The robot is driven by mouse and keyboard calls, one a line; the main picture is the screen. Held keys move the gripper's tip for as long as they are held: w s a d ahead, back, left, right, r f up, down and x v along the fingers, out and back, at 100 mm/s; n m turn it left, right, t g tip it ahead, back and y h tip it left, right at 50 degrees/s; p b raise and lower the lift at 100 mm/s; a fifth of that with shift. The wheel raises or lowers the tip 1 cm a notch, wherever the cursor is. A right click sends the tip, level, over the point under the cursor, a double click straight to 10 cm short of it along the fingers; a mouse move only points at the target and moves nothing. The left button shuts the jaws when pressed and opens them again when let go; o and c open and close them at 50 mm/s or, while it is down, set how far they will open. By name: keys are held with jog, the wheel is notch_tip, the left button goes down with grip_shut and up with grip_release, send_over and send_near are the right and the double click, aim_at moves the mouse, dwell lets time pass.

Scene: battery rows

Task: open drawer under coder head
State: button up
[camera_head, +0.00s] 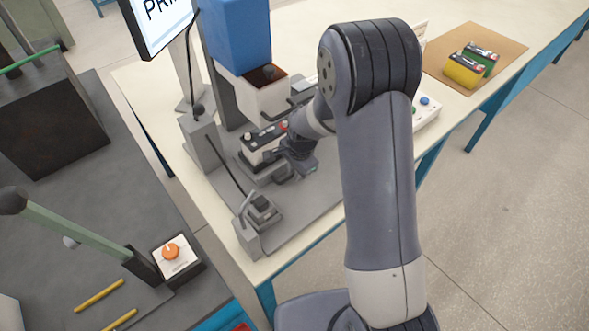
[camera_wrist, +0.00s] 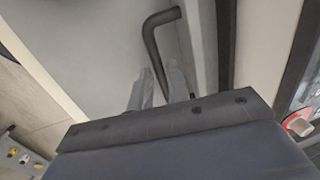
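The blue coder head (camera_head: 240,35) stands on the bench left of my arm. Below it a white drawer (camera_head: 262,98) juts out, its top open and a dark reddish inside showing. In the wrist view a dark bent handle (camera_wrist: 152,42) stands out from a pale grey face (camera_wrist: 90,50). My gripper's two light grey fingers (camera_wrist: 160,90) lie close together, one on each side of the lower end of the handle, and look shut on it. In the head view my gripper (camera_head: 288,165) is small and partly hidden by its own wrist.
A black and white battery (camera_head: 258,146) with a red part sits close left of my wrist. A grey clamp fixture (camera_head: 262,212) stands in front. A button panel (camera_head: 426,112) is right of my arm. Yellow and green batteries lie on a brown mat (camera_head: 505,55).

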grip_shut()
jog(key=shift+d, duration=0.1)
jog(key=s+d+b, duration=0.1)
jog(key=s+d, duration=0.1)
jog(key=s, duration=0.2)
jog(key=s+d+b, duration=0.1)
jog(key=s+d, duration=0.2)
jog(key=s, duration=0.1)
jog(key=s+d+b, duration=0.1)
jog(key=s+d, duration=0.2)
jog(key=s, duration=0.1)
jog(key=shift+s+d, duration=0.1)
jog(key=shift+s, duration=0.05)
jog(key=shift+o, duration=2)
grip_release()
jog(key=shift+r, duration=0.1)
notch_tip(320, 180, up, 10)
jog(key=s+d, duration=0.1)
jog(key=shift+s+r, duration=0.25)
jog(key=shift+s, duration=0.05)
